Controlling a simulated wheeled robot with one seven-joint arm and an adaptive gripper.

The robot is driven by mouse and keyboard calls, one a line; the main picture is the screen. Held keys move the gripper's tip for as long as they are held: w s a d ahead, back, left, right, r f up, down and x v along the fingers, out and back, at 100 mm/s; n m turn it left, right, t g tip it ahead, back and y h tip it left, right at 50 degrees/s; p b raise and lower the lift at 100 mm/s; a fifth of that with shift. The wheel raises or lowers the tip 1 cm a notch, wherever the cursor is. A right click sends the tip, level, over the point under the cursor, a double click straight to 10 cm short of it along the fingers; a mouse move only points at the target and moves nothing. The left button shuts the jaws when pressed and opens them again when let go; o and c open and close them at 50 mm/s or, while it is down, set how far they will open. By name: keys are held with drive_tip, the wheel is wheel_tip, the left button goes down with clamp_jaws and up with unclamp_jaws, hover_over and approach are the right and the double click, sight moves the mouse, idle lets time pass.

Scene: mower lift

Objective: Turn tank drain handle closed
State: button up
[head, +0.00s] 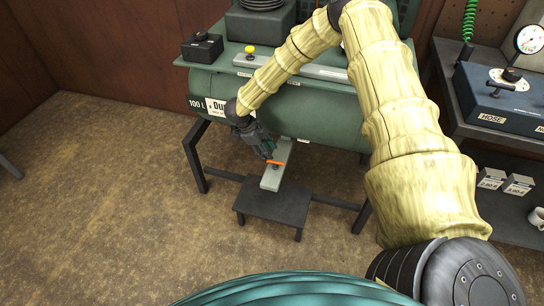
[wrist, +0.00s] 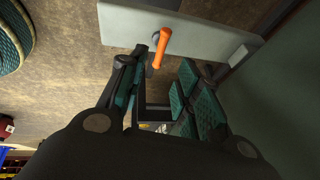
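The orange drain handle (head: 274,162) is on a pale grey plate (head: 270,180) below the green tank (head: 325,112). In the wrist view the orange handle (wrist: 161,46) slants down from its dark pivot on the pale plate (wrist: 205,36). My gripper (head: 267,153) reaches down to it from the upper left. In the wrist view my gripper (wrist: 165,78) is open, with teal-padded fingers apart. The handle's free end shows between the fingertips, closer to the left one. I cannot tell if it touches.
A dark low stand (head: 272,203) sits under the plate. Black tank legs (head: 194,160) and crossbars stand around it. A bench (head: 465,125) with a blue box (head: 500,100) is at the right.

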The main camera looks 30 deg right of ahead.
drive_tip(key=shift+v, duration=1.7)
